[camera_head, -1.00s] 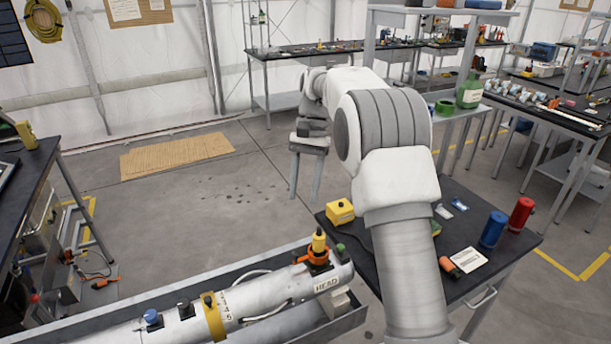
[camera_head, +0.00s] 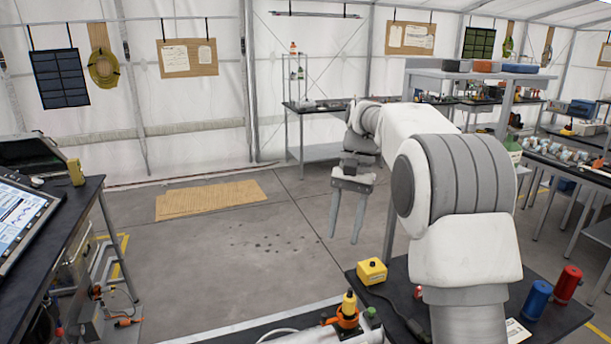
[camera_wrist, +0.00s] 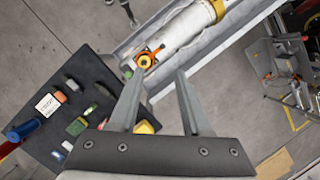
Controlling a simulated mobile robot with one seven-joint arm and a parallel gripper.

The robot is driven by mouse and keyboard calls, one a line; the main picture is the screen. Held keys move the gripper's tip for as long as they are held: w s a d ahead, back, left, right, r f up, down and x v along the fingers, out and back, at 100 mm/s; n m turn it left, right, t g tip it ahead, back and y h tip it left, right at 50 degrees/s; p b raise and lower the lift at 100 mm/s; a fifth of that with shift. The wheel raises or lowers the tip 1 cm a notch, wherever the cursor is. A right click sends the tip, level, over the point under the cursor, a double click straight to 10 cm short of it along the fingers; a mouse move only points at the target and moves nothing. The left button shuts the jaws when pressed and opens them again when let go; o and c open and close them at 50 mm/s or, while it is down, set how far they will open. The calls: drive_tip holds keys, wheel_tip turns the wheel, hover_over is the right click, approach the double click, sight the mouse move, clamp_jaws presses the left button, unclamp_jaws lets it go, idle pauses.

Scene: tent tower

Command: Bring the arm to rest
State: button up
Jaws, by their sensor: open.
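My gripper (camera_head: 346,218) hangs with its two fingers pointing down and spread apart, with nothing between them. It is in the air over the open floor, beyond the black table (camera_head: 385,295). In the wrist view my gripper (camera_wrist: 158,88) is also open and empty. The white tube (camera_wrist: 190,40) in its long grey tray (camera_wrist: 240,38) lies below and ahead of the fingers there. An orange and yellow fitting (camera_head: 346,312) is on the tube's end.
The black table holds a yellow box (camera_head: 372,271), a blue cylinder (camera_head: 537,298) and a red cylinder (camera_head: 567,284). A dark bench with a screen (camera_head: 22,215) stands at left. A grey shelf (camera_head: 480,76) stands behind my arm.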

drive_tip(key=s+d+r+n+t+h, duration=0.15)
drive_tip(key=s+r+t, duration=0.4)
drive_tip(key=s, duration=0.85)
drive_tip(key=s+d+f+n+t, duration=0.1)
drive_tip(key=s+f, duration=0.1)
drive_tip(key=s, duration=0.5)
drive_tip(key=s+d+f+n+t, duration=0.1)
drive_tip(key=s+f+n+t, duration=0.1)
drive_tip(key=s, duration=0.5)
drive_tip(key=shift+s+d+f, duration=0.2)
drive_tip(key=shift+f, duration=0.15)
